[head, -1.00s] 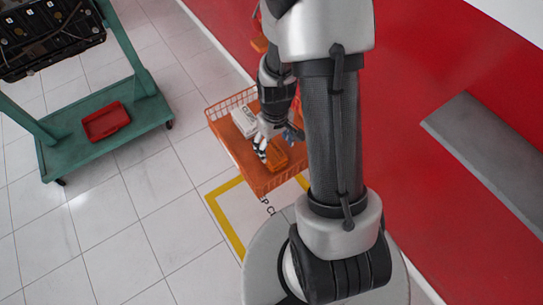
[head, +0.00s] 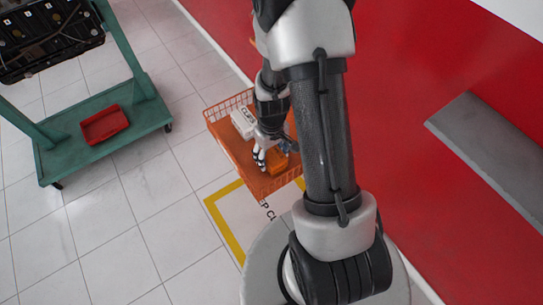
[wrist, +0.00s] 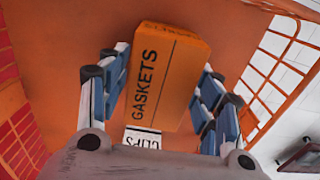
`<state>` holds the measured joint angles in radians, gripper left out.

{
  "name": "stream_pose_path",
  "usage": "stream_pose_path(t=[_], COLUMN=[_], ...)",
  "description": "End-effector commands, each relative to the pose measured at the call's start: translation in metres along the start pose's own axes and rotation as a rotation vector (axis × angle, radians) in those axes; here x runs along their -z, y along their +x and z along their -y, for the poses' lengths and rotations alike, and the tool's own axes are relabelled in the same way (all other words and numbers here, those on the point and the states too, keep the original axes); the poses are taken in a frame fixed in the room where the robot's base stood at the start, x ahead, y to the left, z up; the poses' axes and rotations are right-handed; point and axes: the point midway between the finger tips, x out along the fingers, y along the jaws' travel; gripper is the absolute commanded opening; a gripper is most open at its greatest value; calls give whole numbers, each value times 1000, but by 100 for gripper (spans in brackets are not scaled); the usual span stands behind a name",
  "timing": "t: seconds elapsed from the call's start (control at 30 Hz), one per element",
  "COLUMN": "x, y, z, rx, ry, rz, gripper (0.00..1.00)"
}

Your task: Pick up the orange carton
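The orange carton (wrist: 168,76), marked GASKETS, lies on the floor of an orange wire-sided cart (head: 235,156). In the wrist view it sits between the two fingers of my gripper (wrist: 160,100). The fingers are spread on both sides of it, with a narrow gap on the left; on the right I cannot tell whether they touch. In the head view the carton (head: 278,163) is beside my gripper (head: 262,158), which is down inside the cart and partly covers it.
A white box marked CLIPS (wrist: 142,138) is close to my gripper's palm. The cart's mesh walls (wrist: 285,65) stand near on both sides. A green stand (head: 110,130) with a red tray (head: 105,125) is at left; a red wall (head: 410,60) is at right.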

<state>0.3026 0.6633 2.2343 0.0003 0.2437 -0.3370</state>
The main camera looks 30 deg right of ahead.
Motion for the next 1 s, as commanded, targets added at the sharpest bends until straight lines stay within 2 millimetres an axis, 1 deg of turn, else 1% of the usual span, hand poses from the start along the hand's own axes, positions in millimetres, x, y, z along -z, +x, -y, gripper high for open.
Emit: stream_pose_path(t=[0.03,0.07,0.6,0.87,0.97,1.0], x=[0,0,0,0,1,1], y=[0,0,0,-3,-15,-22], z=[0,0,0,0,0,0], rx=[0,0,0,0,-1,-1], ry=[0,0,0,0,0,0], rz=[0,0,0,-1,-3,-3], gripper=[53,51,15,15,15,15])
